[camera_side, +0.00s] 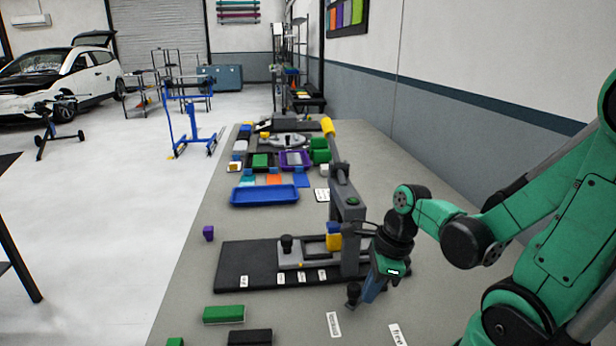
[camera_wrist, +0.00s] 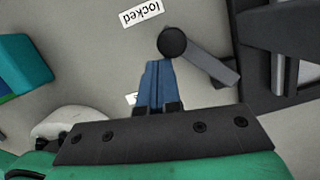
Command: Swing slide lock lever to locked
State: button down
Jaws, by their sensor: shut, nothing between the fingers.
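The slide lock lever is a grey bar (camera_wrist: 212,66) with a round black knob (camera_wrist: 172,43); the bar runs from the knob toward the dark fixture on the right. The knob also shows in the side view (camera_side: 353,291), beside the fixture's near right end. A "locked" label (camera_wrist: 141,13) lies on the bench just beyond the knob, upper left in the wrist view. My gripper (camera_wrist: 158,63) is shut and empty, its blue fingertips next to the knob on its near side; I cannot tell whether they touch. In the side view my gripper (camera_side: 368,300) hangs low over the bench.
The black fixture base (camera_side: 232,272) carries a slide block (camera_side: 300,256) and a press with a yellow-tipped handle (camera_side: 327,127). A "free" label (camera_side: 397,335) lies at the near edge. Green (camera_side: 223,314) and black (camera_side: 250,337) blocks lie at front left. A blue tray (camera_side: 264,195) stands farther back.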

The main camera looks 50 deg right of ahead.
jog(key=shift+r, duration=0.1)
jog(key=shift+v, duration=2.75)
